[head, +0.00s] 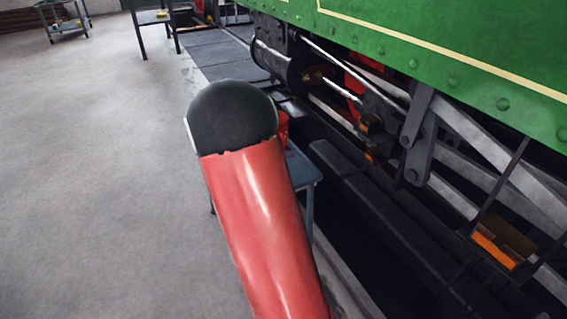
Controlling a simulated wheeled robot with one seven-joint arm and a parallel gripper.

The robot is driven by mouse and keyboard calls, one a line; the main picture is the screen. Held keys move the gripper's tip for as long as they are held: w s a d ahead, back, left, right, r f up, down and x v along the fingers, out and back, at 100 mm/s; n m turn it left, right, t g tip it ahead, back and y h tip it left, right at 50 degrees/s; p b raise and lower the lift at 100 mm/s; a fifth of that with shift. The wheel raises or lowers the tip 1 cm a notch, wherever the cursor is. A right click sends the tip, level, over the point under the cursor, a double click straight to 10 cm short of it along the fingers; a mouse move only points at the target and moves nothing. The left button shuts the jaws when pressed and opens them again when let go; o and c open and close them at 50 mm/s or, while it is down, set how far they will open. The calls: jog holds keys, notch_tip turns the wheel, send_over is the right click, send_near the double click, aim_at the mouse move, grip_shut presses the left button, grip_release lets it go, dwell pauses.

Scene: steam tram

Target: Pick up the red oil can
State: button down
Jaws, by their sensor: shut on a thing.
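A small patch of red (283,127) shows just past the right edge of my arm, above a blue-grey table (305,172). It may be the red oil can, but most of it is hidden and I cannot tell its shape or whether it touches the table. My own red arm link with its dark rounded end fills the middle foreground and covers most of the table. My gripper is not in view, hidden behind the arm or out of frame.
The green tram (460,45) with its dark rods and wheel gear stands close on the right. An orange box (494,250) sits low among the gear. A dark table (152,18) and a cart (68,22) stand at the back. The grey floor on the left is clear.

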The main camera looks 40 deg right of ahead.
notch_tip(320, 180, up, 14)
jog(key=shift+f+p, duration=0.15)
jog(key=shift+p, duration=0.85)
jog(key=c, duration=2)
grip_release()
grip_shut()
jog(key=shift+f, duration=0.1)
